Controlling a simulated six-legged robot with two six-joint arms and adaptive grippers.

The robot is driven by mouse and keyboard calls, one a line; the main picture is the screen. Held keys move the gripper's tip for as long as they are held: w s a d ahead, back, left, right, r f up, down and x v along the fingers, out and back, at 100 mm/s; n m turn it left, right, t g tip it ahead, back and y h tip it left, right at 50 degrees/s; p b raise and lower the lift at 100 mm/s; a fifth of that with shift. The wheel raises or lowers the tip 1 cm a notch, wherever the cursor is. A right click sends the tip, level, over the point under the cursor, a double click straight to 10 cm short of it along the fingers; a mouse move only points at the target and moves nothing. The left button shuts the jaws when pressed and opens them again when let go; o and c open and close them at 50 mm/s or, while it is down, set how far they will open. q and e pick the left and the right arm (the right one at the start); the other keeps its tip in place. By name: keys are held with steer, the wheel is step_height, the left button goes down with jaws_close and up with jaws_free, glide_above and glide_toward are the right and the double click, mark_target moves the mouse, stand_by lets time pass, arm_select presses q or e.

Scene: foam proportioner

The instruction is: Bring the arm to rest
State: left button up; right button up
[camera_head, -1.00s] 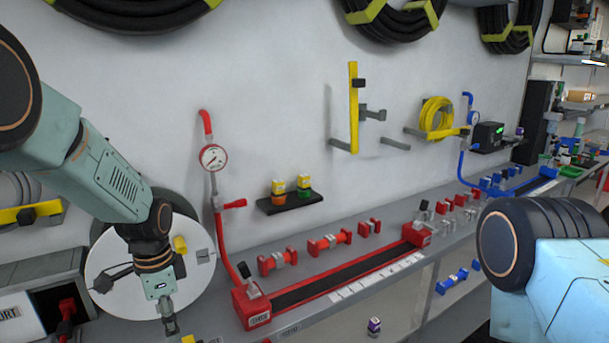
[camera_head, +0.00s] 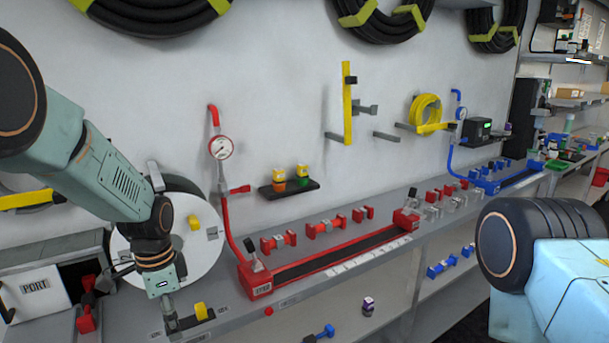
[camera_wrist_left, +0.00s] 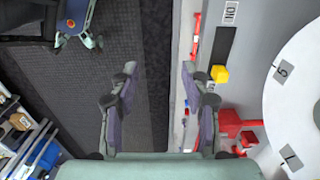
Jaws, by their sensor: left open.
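My left arm comes in from the left in the head view, bent downward at the wrist. Its gripper (camera_head: 172,322) points down in front of the bench near the white disc. In the left wrist view the two fingers (camera_wrist_left: 159,85) stand apart with nothing between them, over dark floor beside the bench edge. My right arm shows only as a dark-ringed joint and pale blue link at the right of the head view. Its gripper is out of frame.
Close to the left gripper is a yellow-handled black piece (camera_head: 203,311). The white disc (camera_head: 200,250) stands behind, the PORT box (camera_head: 38,290) to the left. A red-ended rail (camera_head: 330,262) runs along the bench (camera_head: 345,285).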

arm_select(q)
steer(key=s+d+f+n+t+b, duration=0.1)
steer(key=s+f+n+t+b, duration=0.1)
steer(key=s+f+n, duration=0.45)
steer(key=s+d+f+n+t+b, duration=0.1)
steer(key=s+f+n+t+b, duration=0.15)
steer(key=f, duration=0.75)
steer(key=s+f+n+g+b, duration=0.1)
steer(key=s+f+b, duration=0.1)
steer(key=s+f, duration=0.3)
steer(key=s+f+n+g+b, duration=0.1)
steer(key=s+f, duration=0.4)
steer(key=s, duration=0.7)
steer(key=s+f+n+g+b, duration=0.1)
steer(key=s+f+g+b, duration=0.1)
steer(key=s+f+b, duration=0.3)
steer(key=s+f, duration=0.1)
steer(key=s, duration=0.3)
steer(key=shift+s+d, duration=0.2)
steer(key=shift+d, duration=0.1)
arm_select(e)
step_height(320, 180, down, 13)
steer(key=shift+r, duration=0.2)
arm_select(q)
steer(key=shift+g, duration=0.25)
steer(key=shift+s, duration=0.1)
arm_select(e)
steer(key=shift+s+a, duration=0.1)
steer(key=shift+s, duration=0.05)
